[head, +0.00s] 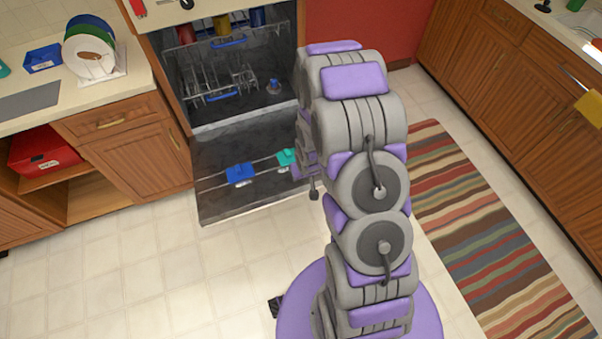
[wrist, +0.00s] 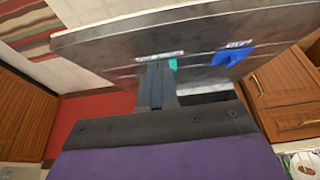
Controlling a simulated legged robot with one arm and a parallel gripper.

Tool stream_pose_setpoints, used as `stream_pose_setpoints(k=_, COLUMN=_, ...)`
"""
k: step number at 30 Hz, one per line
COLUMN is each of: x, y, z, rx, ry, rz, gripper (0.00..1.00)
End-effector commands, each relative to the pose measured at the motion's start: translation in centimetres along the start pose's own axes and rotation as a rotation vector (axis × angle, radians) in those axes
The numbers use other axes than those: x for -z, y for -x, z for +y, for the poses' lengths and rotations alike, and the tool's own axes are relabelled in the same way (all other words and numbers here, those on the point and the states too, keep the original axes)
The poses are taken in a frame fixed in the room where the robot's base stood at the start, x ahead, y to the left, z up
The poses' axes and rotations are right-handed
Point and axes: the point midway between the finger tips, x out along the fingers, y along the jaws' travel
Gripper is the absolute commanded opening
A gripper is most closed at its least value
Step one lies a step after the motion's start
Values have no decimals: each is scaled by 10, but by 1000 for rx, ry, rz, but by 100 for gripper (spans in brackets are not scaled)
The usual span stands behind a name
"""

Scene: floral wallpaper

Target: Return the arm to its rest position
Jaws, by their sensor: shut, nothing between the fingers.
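My arm (head: 372,185), purple and grey, rises from its round purple base and reaches toward the open dishwasher; it is not folded. In the head view its end is largely hidden behind its own links, beside the lowered door. In the wrist view my gripper (wrist: 157,84) shows as dark grey fingers, closed together with nothing held. The fingers point toward the dishwasher door (wrist: 108,47), and their tips overlap the teal item (wrist: 172,64) in the picture. I cannot tell whether they touch it.
The dishwasher door (head: 225,208) is down, bearing a blue item (head: 240,174) and the teal item (head: 286,157). Racks (head: 215,84) stand inside. Counters flank the room; plates (head: 90,52) stand at left. A striped rug (head: 480,235) lies right. The floor at lower left is clear.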

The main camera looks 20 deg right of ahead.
Motion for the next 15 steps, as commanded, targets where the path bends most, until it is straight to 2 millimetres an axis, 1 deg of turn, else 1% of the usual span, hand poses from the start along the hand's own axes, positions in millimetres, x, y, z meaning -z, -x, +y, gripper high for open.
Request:
stream_pose_setpoints(k=1, x=0, y=5, z=0, rx=0, ry=0, rz=1, gripper=0)
stream_pose_setpoints(k=3, x=0, y=8, z=0, rx=0, ry=0, rz=1, gripper=0)
stream_pose_setpoints(k=12, x=-1, y=11, z=0, rx=0, ry=0, rz=-1, gripper=0)
stream_pose_setpoints(k=15, x=0, y=19, z=0, rx=-3, ry=2, rz=-9, gripper=0)
